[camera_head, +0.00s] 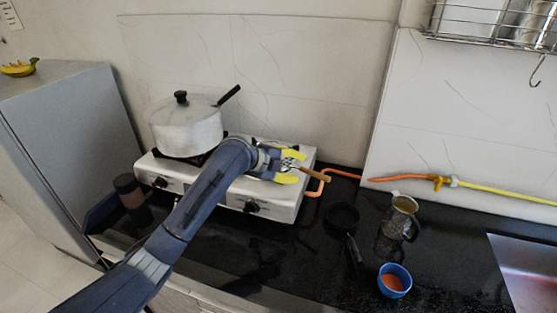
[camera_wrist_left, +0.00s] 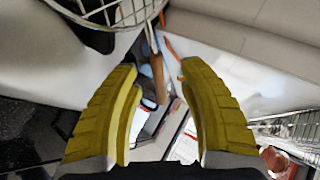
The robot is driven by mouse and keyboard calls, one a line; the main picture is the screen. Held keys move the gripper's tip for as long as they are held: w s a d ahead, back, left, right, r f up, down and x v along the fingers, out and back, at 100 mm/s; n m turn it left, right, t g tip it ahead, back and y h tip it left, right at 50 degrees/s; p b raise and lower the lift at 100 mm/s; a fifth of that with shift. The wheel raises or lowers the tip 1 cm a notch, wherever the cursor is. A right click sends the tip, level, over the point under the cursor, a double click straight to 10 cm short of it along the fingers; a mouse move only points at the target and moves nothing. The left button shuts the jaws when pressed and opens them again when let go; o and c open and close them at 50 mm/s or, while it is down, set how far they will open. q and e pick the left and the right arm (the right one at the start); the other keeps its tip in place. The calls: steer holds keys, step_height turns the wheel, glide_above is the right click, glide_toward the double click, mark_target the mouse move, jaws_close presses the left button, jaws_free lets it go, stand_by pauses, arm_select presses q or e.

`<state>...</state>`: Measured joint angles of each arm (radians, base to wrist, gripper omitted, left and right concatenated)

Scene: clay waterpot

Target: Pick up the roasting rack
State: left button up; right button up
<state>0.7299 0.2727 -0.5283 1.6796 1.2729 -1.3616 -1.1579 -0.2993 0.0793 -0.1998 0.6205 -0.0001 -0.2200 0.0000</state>
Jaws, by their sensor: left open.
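The roasting rack is mostly hidden behind my left arm in the head view; its brown wooden handle (camera_head: 316,174) sticks out at the stove's right edge. In the left wrist view, its wire mesh (camera_wrist_left: 112,14) is at the top left, and the wooden handle (camera_wrist_left: 157,80) shows between the finger pads. My left gripper (camera_head: 291,167) is open, with yellow pads, over the right part of the white stove (camera_head: 225,192). The pads are apart with the handle seen between them; I cannot tell whether they touch it. My right gripper is not in view.
A lidded pot (camera_head: 188,132) stands on the stove's left side. A small black pan (camera_head: 342,217), a metal jug (camera_head: 400,225) and a blue cup (camera_head: 395,280) stand on the dark counter to the right. An orange hose (camera_head: 400,179) runs along the wall.

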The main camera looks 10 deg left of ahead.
mark_target(303, 170)
arm_select(q)
steer(key=x, duration=0.2)
steer(key=shift+d+f, duration=0.3)
steer(key=shift+f, duration=0.05)
steer(key=shift+x, duration=1.1)
steer(key=shift+c, duration=0.4)
jaws_close()
